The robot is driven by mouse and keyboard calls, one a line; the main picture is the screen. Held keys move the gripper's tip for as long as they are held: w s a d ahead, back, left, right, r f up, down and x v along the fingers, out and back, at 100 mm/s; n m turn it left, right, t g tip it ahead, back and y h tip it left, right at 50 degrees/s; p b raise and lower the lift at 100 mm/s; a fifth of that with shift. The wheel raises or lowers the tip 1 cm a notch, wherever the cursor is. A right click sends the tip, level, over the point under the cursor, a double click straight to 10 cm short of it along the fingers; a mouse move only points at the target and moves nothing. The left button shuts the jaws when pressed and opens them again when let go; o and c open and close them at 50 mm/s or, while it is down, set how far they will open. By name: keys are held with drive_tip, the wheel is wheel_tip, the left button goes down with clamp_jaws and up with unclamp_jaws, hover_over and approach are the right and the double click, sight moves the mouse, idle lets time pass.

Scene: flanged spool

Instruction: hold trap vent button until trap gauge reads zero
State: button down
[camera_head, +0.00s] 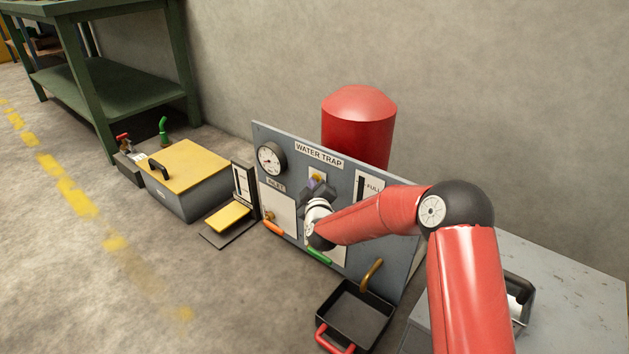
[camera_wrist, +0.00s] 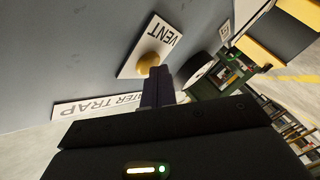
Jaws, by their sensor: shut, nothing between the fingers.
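The grey water trap panel (camera_head: 297,166) stands upright, facing me. Its round trap gauge (camera_head: 271,158) is at the upper left; the needle is too small to read. The brass, dome-shaped vent button (camera_wrist: 149,63) sits on a white plate marked VENT (camera_wrist: 165,44). My gripper (camera_head: 315,187) is at the panel, and its shut, empty fingers (camera_wrist: 156,76) point at the button in the wrist view. The tips overlap the button's edge there; I cannot tell whether they touch or press it. In the head view the gripper partly hides the vent plate.
A red tank (camera_head: 358,125) stands behind the panel. Orange (camera_head: 273,229) and green (camera_head: 319,256) handles are on its lower front, with a brass spout (camera_head: 373,272) above a black tray (camera_head: 350,300). A yellow pedal (camera_head: 228,217) and yellow-lidded box (camera_head: 190,160) stand left.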

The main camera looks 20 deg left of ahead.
idle(0.8)
drive_tip(key=shift+s+a, duration=0.3)
drive_tip(key=shift+s, duration=0.5)
drive_tip(key=s, duration=0.1)
drive_tip(key=s+a, duration=0.1)
drive_tip(key=s, duration=0.1)
drive_tip(key=s+a, duration=0.1)
drive_tip(key=shift+s, duration=0.35)
